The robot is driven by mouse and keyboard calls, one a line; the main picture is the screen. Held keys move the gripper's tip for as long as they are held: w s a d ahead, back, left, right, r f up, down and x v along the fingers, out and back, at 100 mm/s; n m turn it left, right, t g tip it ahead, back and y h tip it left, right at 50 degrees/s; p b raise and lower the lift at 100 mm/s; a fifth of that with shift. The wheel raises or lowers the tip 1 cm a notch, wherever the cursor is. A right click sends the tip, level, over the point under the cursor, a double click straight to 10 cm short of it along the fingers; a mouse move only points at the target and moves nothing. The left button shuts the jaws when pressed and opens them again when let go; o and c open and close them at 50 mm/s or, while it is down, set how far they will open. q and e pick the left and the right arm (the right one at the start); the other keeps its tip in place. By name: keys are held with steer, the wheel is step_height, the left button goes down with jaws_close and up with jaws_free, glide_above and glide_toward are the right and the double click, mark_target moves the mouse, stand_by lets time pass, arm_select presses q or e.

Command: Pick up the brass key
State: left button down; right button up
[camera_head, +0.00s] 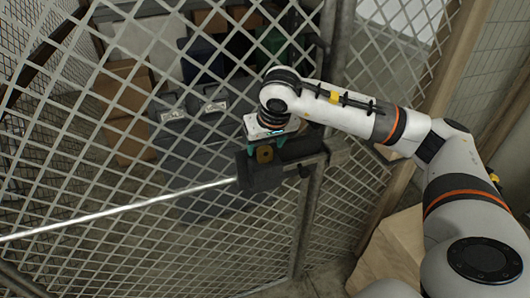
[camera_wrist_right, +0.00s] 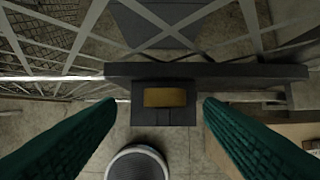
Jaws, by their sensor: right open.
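A small brass-coloured piece (camera_head: 264,154), which seems to be the brass key, shows at the dark lock box (camera_head: 258,177) on the mesh gate. In the right wrist view it is a flat brass block (camera_wrist_right: 165,97) against the dark housing, centred between the fingers. Its full shape cannot be made out. My right gripper (camera_head: 266,146) is open, with its green fingers at the lock box. In the right wrist view the fingers (camera_wrist_right: 160,104) stand apart on either side of the brass piece, with visible gaps. My left gripper is not in view.
A wire mesh gate (camera_head: 120,180) fills the left and middle, with a bright horizontal rod (camera_head: 120,212) running to the lock box. A metal post (camera_head: 310,215) stands just right of it. Cardboard boxes (camera_head: 125,95) and dark cases (camera_head: 205,125) lie behind the mesh.

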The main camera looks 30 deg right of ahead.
mark_target(265, 148)
steer(key=x, duration=0.1)
steer(key=p+x, duration=0.2)
steer(key=shift+w+d+f, duration=0.2)
steer(key=shift+w+d, duration=0.05)
steer(key=shift+d, duration=0.05)
steer(key=shift+w+f, duration=0.15)
steer(key=shift+f, duration=0.3)
steer(key=c, duration=1.1)
